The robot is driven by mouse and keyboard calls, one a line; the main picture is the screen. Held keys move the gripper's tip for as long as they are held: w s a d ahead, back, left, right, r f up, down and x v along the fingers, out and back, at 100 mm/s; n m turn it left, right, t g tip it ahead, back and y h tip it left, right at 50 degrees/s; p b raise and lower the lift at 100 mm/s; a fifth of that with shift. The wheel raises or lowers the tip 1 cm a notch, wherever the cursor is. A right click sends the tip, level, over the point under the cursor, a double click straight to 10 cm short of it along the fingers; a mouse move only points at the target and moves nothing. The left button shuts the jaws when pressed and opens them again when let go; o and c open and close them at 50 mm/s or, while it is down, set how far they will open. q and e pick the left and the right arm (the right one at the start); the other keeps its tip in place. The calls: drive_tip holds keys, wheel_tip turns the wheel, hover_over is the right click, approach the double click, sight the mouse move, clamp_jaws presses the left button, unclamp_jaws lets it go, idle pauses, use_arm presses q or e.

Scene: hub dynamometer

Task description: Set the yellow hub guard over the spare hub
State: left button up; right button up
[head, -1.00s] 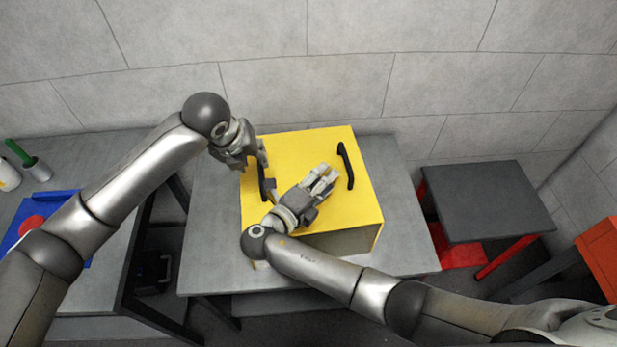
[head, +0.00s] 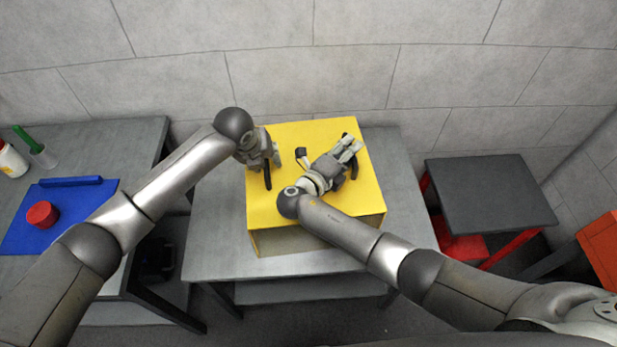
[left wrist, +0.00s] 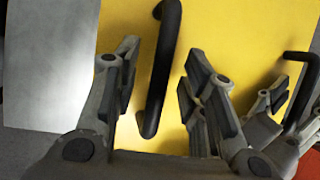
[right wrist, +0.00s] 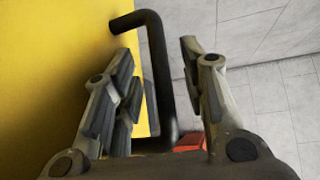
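The yellow hub guard (head: 310,135), a box shape with two black handles on top, stands on the grey table. My left gripper (head: 267,162) is over its left handle (head: 267,179). In the left wrist view that handle (left wrist: 168,50) lies between the spread fingers, with gaps on both sides. My right gripper (head: 351,149) is at the right handle. In the right wrist view the handle (right wrist: 158,75) is between the spread fingers, apart from the right one; contact on the left is unclear. I cannot see the spare hub.
The grey table (head: 220,230) has bare room left and right of the guard. A dark-topped stand (head: 490,195) is at right.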

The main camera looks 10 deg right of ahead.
use_arm(q)
drive_tip(key=shift+w+d+f, duration=0.1)
drive_tip(key=shift+w+f, duration=0.15)
drive_tip(key=shift+f, duration=0.3)
use_arm(e)
drive_tip(key=shift+w+d+f, duration=0.1)
drive_tip(key=shift+w+d, duration=0.3)
drive_tip(key=shift+d, duration=0.05)
use_arm(q)
drive_tip(key=shift+c, duration=0.5)
use_arm(e)
drive_tip(key=shift+c, duration=0.5)
use_arm(q)
clamp_jaws()
use_arm(e)
clamp_jaws()
use_arm(q)
drive_tip(key=shift+w+r, duration=0.1)
drive_tip(key=shift+r, duration=0.15)
use_arm(e)
drive_tip(key=shift+a, duration=0.1)
